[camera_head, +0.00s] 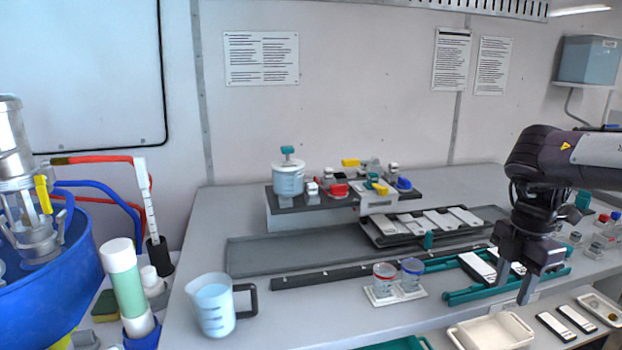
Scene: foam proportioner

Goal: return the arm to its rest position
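My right arm comes in from the right edge, dark with a pale grey link. Its gripper (512,285) points down over the right part of the bench. Its two dark fingers stand apart, and I see nothing held between them. Small white cartridges (478,267) lie on a teal rack (465,293) just behind and beside the fingers. Whether the fingertips touch the rack is not clear. My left gripper is not in view.
A white tray (458,339) and dark-and-white strips (556,326) lie in front of the gripper. Two lidded cups (384,279) stand left of it. A measuring jug (213,305) is at the bench's left. Small bottles (597,246) crowd the right.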

